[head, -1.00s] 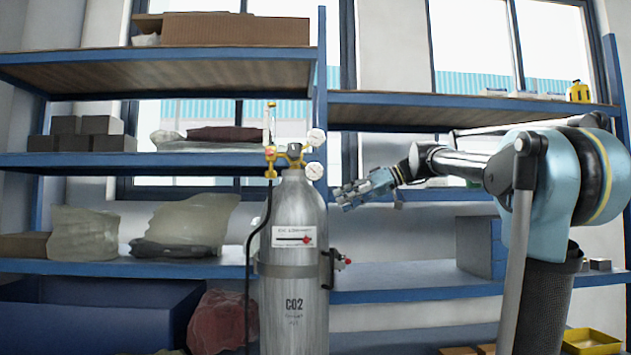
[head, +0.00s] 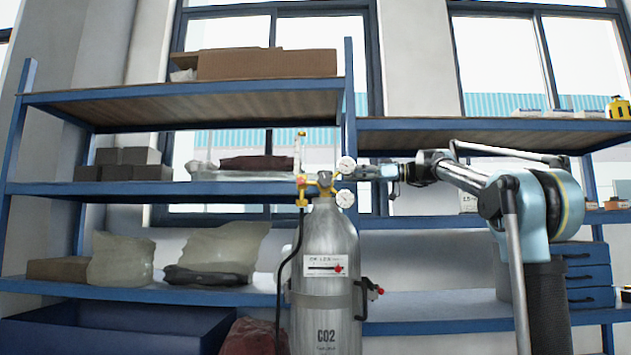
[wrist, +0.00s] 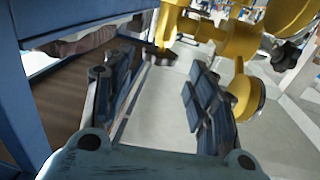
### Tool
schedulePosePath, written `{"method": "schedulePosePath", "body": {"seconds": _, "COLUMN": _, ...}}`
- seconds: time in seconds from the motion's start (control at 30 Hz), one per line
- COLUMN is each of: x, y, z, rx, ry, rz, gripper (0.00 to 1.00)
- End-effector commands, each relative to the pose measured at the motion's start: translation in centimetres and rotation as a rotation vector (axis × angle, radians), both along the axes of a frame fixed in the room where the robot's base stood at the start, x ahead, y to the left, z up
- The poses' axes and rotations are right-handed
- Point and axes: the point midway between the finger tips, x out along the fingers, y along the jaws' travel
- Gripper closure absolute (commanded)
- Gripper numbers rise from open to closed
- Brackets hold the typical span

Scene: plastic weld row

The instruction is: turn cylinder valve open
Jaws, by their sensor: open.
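The grey CO2 cylinder (head: 325,255) stands upright in the middle of the head view. Its yellow regulator (head: 305,183) and two round white gauges (head: 345,165) sit at the top. The dark valve knob is small in the head view; in the wrist view a dark round knob (wrist: 160,55) shows at the yellow fitting (wrist: 238,40), just beyond my fingertips. My gripper (head: 340,173) comes in from the right at valve height, overlapping the gauges. In the wrist view its padded fingers (wrist: 163,72) are spread, with nothing between them. Whether they touch the knob cannot be told.
Blue shelving (head: 200,187) stands behind the cylinder, holding grey blocks (head: 130,163), bags and a cardboard box (head: 265,63). A black hose (head: 282,270) hangs along the cylinder's left side. In the wrist view a gauge (wrist: 245,95) is close beside the right finger.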

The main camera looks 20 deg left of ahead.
Motion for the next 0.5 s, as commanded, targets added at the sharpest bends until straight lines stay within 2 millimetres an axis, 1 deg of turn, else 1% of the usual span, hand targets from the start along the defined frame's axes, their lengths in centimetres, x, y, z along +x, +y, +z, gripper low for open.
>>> {"method": "schedulePosePath", "body": {"seconds": 0.03, "x": -0.2, "y": 1.0, "z": 0.0, "rx": 0.000, "ry": 0.000, "rz": 0.003, "gripper": 0.48}}
{"method": "schedulePosePath", "body": {"seconds": 0.1, "x": -0.3, "y": 2.2, "z": 0.0, "rx": 0.000, "ry": 0.000, "rz": 0.003, "gripper": 0.48}}
{"method": "schedulePosePath", "body": {"seconds": 0.5, "x": -1.1, "y": 9.1, "z": 0.0, "rx": -0.001, "ry": 0.001, "rz": 0.003, "gripper": 0.48}}
